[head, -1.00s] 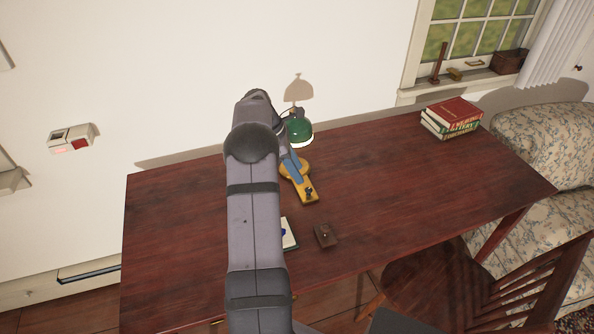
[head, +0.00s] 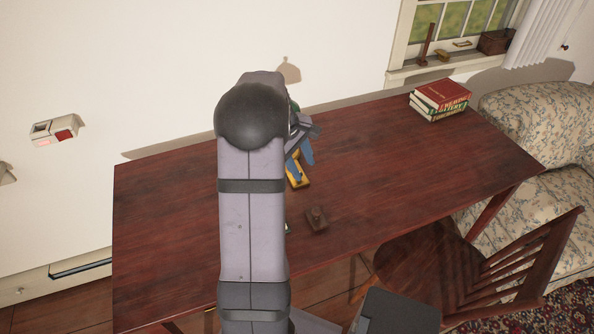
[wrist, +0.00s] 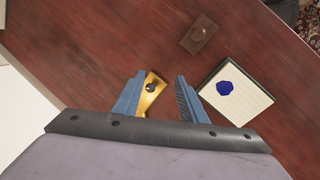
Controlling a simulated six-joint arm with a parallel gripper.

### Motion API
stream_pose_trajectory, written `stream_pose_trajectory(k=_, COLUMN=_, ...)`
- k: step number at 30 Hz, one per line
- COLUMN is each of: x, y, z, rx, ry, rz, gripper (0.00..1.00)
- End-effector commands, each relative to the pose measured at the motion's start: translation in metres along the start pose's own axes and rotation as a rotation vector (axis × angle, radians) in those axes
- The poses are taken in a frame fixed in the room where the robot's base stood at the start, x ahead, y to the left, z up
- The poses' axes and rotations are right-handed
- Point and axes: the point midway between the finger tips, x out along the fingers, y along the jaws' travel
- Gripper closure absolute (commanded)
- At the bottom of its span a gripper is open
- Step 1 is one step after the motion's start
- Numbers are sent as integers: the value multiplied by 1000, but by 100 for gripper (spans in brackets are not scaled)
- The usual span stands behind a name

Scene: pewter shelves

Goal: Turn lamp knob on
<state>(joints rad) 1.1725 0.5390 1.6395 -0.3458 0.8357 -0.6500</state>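The lamp's yellow base (head: 299,181) shows past my arm in the head view, on the dark wooden desk (head: 400,150). Only a sliver of its green shade (head: 294,105) is visible; my arm hides the rest. In the wrist view, the yellow base (wrist: 154,98) carries a small dark knob (wrist: 151,87). My gripper (wrist: 158,97) is open, its two blue fingers apart. In that view, the knob appears between the fingers, nearer the left one. I cannot tell the height gap or see contact. My gripper (head: 302,162) also shows over the base in the head view.
A small brown block with a peg (head: 317,219) stands near the desk's front. A white notepad with a blue blob (wrist: 236,97) lies right of the fingers in the wrist view. Books (head: 440,98) are stacked at the back right. A wooden chair (head: 460,270) stands in front.

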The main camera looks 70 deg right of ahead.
Motion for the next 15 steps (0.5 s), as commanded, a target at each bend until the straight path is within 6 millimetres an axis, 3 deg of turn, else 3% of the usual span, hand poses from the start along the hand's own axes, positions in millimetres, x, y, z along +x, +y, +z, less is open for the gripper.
stream_pose_trajectory(k=5, x=19, y=-15, z=-10, rx=404, ry=65, rz=-7, gripper=62)
stream_pose_trajectory(k=15, x=18, y=2, z=-41, rx=1085, ry=222, rz=-26, gripper=62)
